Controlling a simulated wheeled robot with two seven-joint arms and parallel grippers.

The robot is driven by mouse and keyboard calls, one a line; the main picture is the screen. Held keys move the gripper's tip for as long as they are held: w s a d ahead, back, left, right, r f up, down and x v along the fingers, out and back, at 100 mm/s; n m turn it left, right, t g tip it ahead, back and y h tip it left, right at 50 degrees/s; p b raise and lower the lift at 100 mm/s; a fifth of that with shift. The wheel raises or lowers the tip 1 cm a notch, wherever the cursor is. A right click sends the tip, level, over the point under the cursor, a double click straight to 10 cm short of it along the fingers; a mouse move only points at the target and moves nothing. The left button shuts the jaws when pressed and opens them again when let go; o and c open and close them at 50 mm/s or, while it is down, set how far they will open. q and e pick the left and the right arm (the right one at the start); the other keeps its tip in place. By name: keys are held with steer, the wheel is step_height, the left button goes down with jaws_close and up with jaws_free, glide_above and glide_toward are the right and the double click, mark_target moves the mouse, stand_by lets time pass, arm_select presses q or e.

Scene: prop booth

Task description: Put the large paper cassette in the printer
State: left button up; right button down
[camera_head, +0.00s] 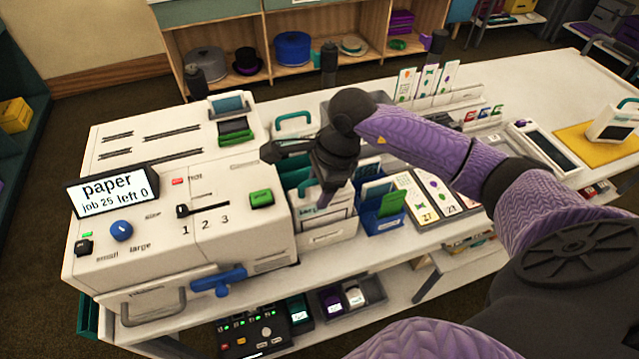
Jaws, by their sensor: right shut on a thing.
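The white printer (225,235) stands at the left of the table, its screen (112,190) reading "paper, job 25 left 0". A blue knob (121,230) sits by the "small" and "large" labels. A front panel with a grey handle (152,308) and a blue lever (218,281) are on its near side. White cassettes with teal handles stand in a rack (328,236) right of the printer. My right gripper (325,197) points down into the rack, shut on what looks like the teal-handled cassette (338,213); its fingers hide the grip. My left gripper is out of view.
A blue bin (383,222) with green cards stands right of the rack, beside several printed cards (430,195). Another teal handle (292,120) shows behind. A yellow mat (590,143) lies at the far right. Devices sit on the lower shelf (395,296).

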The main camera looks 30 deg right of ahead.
steer(key=shift+b+x, duration=0.65)
steer(key=shift+x, duration=0.15)
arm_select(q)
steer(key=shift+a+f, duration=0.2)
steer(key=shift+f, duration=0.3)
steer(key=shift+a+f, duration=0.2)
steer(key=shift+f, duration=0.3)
arm_select(e)
steer(key=shift+d+f, duration=0.2)
steer(key=shift+f, duration=0.1)
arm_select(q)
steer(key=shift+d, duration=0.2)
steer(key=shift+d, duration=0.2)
arm_select(e)
jaws_free()
steer(key=shift+s, duration=0.1)
steer(key=v, duration=1)
steer(key=shift+p, duration=0.35)
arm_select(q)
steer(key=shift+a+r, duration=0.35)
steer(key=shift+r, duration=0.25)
arm_select(e)
steer(key=shift+f, duration=0.1)
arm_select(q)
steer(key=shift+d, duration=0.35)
